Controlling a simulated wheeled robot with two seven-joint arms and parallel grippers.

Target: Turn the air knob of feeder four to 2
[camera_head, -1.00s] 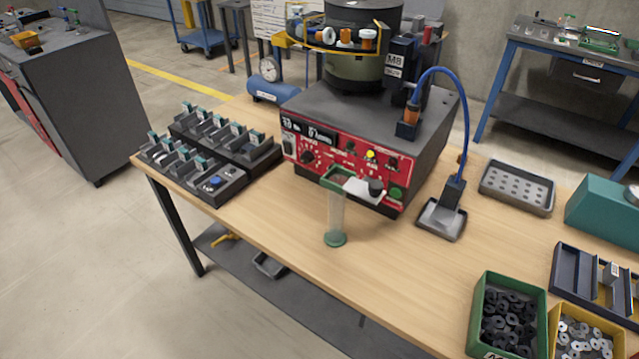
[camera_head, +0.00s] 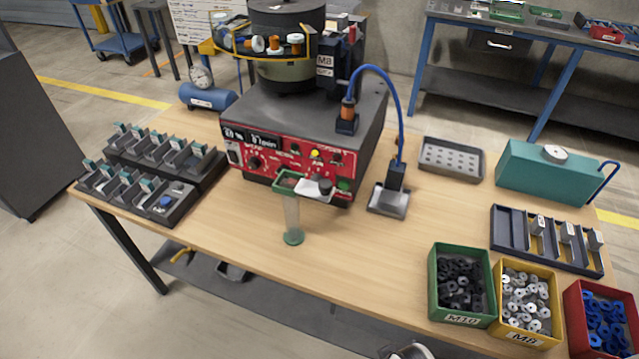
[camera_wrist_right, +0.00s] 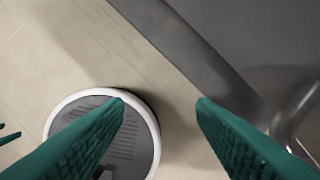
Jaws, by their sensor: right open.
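A bowl feeder (camera_head: 280,105) with a red front panel (camera_head: 283,158) stands on the wooden table; its upper label reads M8. A dark knob (camera_head: 254,164) sits at the panel's left, among small lights and buttons. Another dark round part (camera_head: 325,186) is at the front beside a white plate. I cannot tell which is the air knob, its setting, or the feeder's number. My right gripper (camera_wrist_right: 160,103) shows green ribbed fingers, apart and empty, over the floor in the right wrist view. My left gripper is in neither current view.
A blue air tank (camera_head: 207,97) with a gauge stands left of the feeder. A clear tube (camera_head: 292,218) stands in front. Slotted racks (camera_head: 170,205) are at left. Green (camera_head: 433,290), yellow (camera_head: 497,310) and red (camera_head: 572,320) bins sit at right. The front middle tabletop is clear.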

